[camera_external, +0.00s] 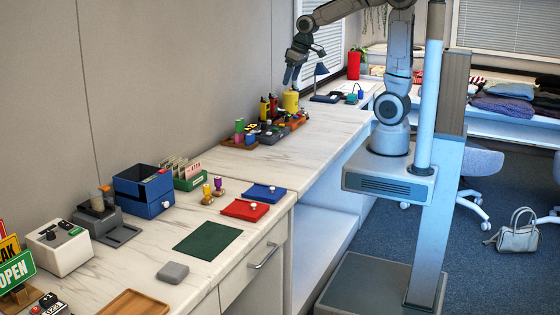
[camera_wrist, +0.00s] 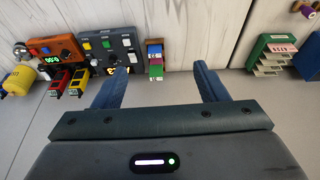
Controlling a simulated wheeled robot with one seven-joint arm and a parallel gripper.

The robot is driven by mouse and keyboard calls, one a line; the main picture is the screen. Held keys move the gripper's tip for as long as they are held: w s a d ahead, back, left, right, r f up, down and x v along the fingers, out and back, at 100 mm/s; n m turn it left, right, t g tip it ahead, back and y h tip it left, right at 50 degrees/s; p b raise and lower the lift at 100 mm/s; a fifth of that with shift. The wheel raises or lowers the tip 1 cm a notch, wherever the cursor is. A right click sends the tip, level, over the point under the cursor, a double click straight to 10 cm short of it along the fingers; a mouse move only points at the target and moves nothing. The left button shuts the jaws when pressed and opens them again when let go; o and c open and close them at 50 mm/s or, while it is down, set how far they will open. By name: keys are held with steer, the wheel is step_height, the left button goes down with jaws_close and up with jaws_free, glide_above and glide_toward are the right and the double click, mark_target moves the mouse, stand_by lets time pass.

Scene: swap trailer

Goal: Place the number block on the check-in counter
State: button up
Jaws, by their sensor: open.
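My gripper (camera_external: 290,76) hangs fingers-down above the far part of the long marble-topped counter (camera_external: 318,140). In the wrist view my gripper (camera_wrist: 160,88) has its two blue fingers wide apart, with nothing held between them. Dark blocks with white characters (camera_external: 55,304) are at the near left corner of the outside view. I cannot tell which one is the number block.
A grey button panel (camera_wrist: 97,45), an orange display box (camera_wrist: 50,50) and a yellow cylinder (camera_wrist: 20,78) crowd the wall side. A green card holder (camera_wrist: 268,58) is at right. Nearer counter items include a blue box (camera_external: 145,190), red tray (camera_external: 245,210) and green mat (camera_external: 207,241).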

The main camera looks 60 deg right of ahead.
steer(key=b, duration=0.2)
glide_toward(240, 120)
steer(key=shift+t, duration=0.5)
steer(key=shift+s+d+p+x, duration=0.15)
steer(key=shift+p+x, duration=0.6)
steer(key=shift+x, duration=1.45)
steer(key=shift+s+d+p+x, duration=0.15)
steer(key=shift+p+x, duration=0.55)
steer(key=shift+x, duration=1.55)
steer(key=shift+f, duration=0.1)
steer(key=c, duration=1.1)
steer(key=shift+c, duration=0.2)
